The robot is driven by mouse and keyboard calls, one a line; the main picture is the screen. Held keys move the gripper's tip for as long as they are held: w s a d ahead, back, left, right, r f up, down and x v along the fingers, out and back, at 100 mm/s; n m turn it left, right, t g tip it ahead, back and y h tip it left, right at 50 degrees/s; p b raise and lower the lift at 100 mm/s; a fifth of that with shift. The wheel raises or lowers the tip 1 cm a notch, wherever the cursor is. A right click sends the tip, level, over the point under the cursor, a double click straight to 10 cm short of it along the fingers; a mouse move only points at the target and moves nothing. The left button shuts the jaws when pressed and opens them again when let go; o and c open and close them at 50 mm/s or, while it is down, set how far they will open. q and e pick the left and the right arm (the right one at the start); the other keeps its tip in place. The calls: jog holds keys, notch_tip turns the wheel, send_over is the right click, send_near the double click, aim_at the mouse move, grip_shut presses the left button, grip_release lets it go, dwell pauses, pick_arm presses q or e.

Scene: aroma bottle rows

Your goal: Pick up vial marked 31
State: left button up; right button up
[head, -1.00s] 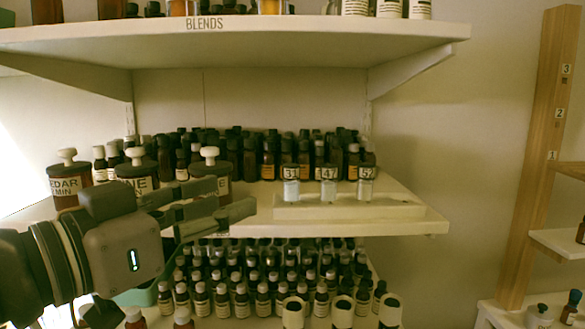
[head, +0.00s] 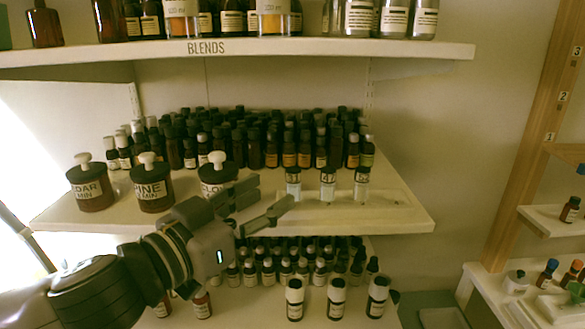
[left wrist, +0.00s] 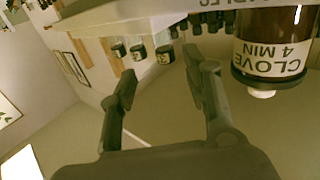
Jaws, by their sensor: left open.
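The vial marked 31 (head: 293,184) is a small clear vial with a dark labelled cap. It stands upright at the left end of a row of three on a pale rack (head: 385,207) on the middle shelf. The vials marked 47 (head: 328,186) and 52 (head: 361,185) stand to its right. My left gripper (head: 273,194) is open and empty, to the left of vial 31 and in front of the shelf. In the left wrist view, which is upside down, vial 31 (left wrist: 165,54) appears beyond the fingers, the nearest of the three. My right gripper is not in view.
The clove jar (head: 218,176) stands close behind my left gripper, with the pine jar (head: 152,187) and cedar jar (head: 91,187) further left. Many dark bottles (head: 240,145) fill the shelf behind. The blends shelf (head: 300,49) hangs above. More bottles stand below.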

aim_at(288, 182)
pick_arm(q)
jog(key=shift+x, duration=0.8)
jog(key=p+x, duration=0.1)
jog(key=x, duration=0.1)
jog(key=p+x, duration=0.1)
jog(key=x, duration=0.1)
jog(key=shift+w+a+p, duration=0.2)
jog(key=shift+w+p, duration=0.15)
jog(key=shift+p, duration=0.05)
jog(key=shift+w+d+f, duration=0.1)
jog(key=shift+w+d, duration=0.25)
jog(key=shift+a, duration=0.1)
grip_shut()
